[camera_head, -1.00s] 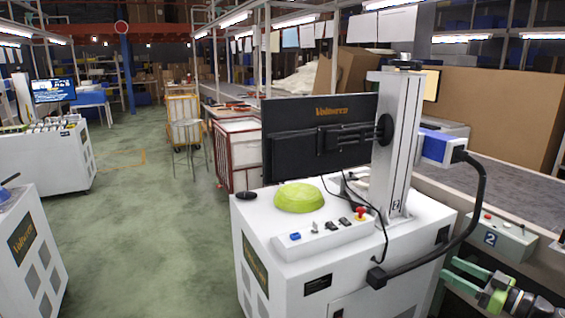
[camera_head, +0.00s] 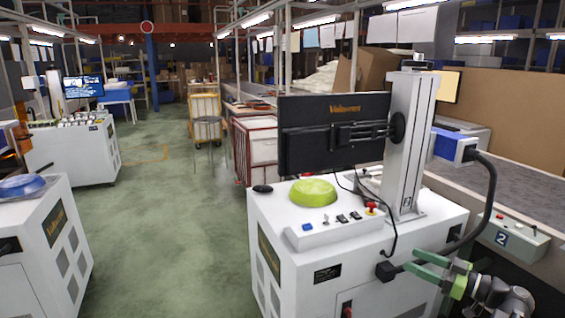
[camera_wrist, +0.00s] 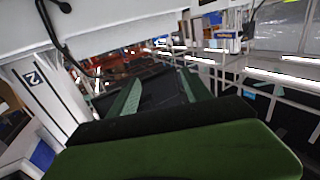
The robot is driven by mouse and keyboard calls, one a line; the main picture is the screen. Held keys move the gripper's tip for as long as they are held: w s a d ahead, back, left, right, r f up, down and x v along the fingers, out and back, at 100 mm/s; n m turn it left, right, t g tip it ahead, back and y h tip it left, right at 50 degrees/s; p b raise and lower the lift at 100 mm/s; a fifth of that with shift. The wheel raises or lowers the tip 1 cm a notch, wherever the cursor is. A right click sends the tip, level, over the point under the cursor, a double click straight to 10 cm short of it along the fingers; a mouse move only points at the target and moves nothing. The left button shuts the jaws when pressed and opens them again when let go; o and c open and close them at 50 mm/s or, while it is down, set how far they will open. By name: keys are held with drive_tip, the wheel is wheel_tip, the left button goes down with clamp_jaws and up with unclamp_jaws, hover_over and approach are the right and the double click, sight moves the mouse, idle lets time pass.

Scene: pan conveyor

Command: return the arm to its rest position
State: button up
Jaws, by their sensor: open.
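My gripper (camera_head: 412,260) is at the lower right of the head view. Its two green fingers point left and stand apart, with nothing between them. They are in front of the right side of the white cabinet (camera_head: 335,250); I cannot tell whether they touch it. My arm's visible links run from the gripper to the bottom right corner.
A control box (camera_head: 512,238) stands at right. Green floor (camera_head: 165,230) between the cabinets is clear.

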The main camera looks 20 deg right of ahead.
drive_tip(key=w+a+f+n+g+y, duration=0.1)
drive_tip(key=w+a+f+n+g, duration=0.2)
drive_tip(key=a, duration=0.9)
drive_tip(key=w+a+f+g+y, duration=0.1)
drive_tip(key=w+a+f+g, duration=0.3)
drive_tip(key=a, duration=0.7)
drive_tip(key=w+a+f+n+g+y, duration=0.1)
drive_tip(key=w+a+f+n+g, duration=0.25)
drive_tip(key=a, duration=0.85)
drive_tip(key=s+a+f+m+g+h, duration=0.2)
drive_tip(key=a+f+g+h, duration=0.1)
drive_tip(key=a+f, duration=0.3)
drive_tip(key=s+a+f+m+g+h, duration=0.1)
drive_tip(key=a+f+m+g+h, duration=0.1)
drive_tip(key=a+f+h, duration=0.45)
drive_tip(key=d+m+h, duration=0.3)
drive_tip(key=d+m, duration=0.4)
drive_tip(key=d, duration=0.1)
wheel_tip(320, 180, up, 22)
drive_tip(key=m+p, duration=0.1)
drive_tip(key=p, duration=2.1)
drive_tip(key=shift+d+m+p, duration=0.25)
drive_tip(key=shift+m+p, duration=0.05)
drive_tip(key=shift+m, duration=0.05)
drive_tip(key=shift+s+f, duration=0.1)
drive_tip(key=shift+f, duration=0.1)
